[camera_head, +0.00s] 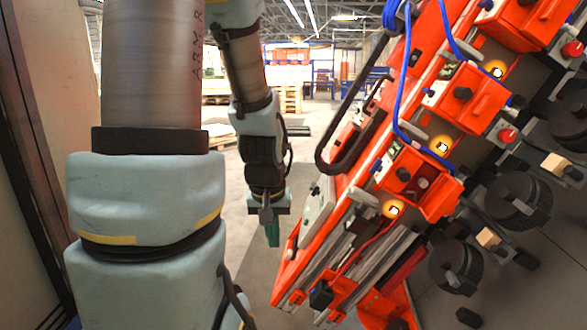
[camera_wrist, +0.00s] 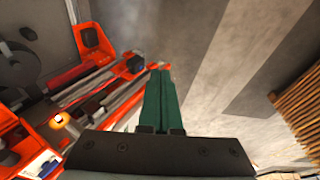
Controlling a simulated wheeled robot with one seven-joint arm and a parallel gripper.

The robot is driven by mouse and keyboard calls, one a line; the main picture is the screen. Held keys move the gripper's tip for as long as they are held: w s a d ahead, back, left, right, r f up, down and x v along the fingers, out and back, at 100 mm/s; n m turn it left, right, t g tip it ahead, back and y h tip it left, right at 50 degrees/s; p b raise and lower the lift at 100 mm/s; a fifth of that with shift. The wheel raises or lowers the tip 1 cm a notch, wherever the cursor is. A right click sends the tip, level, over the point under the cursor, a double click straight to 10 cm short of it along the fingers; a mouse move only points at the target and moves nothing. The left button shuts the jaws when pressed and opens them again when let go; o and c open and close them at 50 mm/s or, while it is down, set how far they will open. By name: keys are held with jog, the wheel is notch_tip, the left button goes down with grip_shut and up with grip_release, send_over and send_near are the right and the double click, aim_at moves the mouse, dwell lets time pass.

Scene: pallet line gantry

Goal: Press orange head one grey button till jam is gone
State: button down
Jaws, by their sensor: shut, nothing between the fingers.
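An orange machine rail runs diagonally on the right of the head view, carrying orange heads. The nearest head (camera_head: 432,205) has a black knob and a small greyish round part (camera_head: 421,183). Two more heads, a middle one (camera_head: 482,108) and a far one (camera_head: 515,28), sit up the rail. Amber lamps glow beside them: near (camera_head: 393,209), middle (camera_head: 442,147), far (camera_head: 497,70). I cannot tell which head is number one or pick out its grey button surely. My gripper (camera_head: 272,235) hangs left of the rail's near end, green fingers shut and empty, touching nothing visible; they also show in the wrist view (camera_wrist: 158,100).
Blue cables (camera_head: 400,90) loop over the rail, and a black bent handle (camera_head: 330,160) juts from its left side. Black reels (camera_head: 455,265) and small wooden blocks (camera_head: 488,238) lie to the right. Grey floor left of the rail is open. Pallets (camera_head: 290,98) stand far back.

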jog(key=shift+m+g, duration=0.3)
jog(key=shift+g, duration=0.2)
jog(key=s, duration=0.1)
jog(key=s+a+r, duration=0.1)
jog(key=s+a, duration=0.1)
jog(key=s, duration=0.1)
jog(key=shift+a+r, duration=0.2)
jog(key=shift+r, duration=0.05)
jog(key=shift+w, duration=0.1)
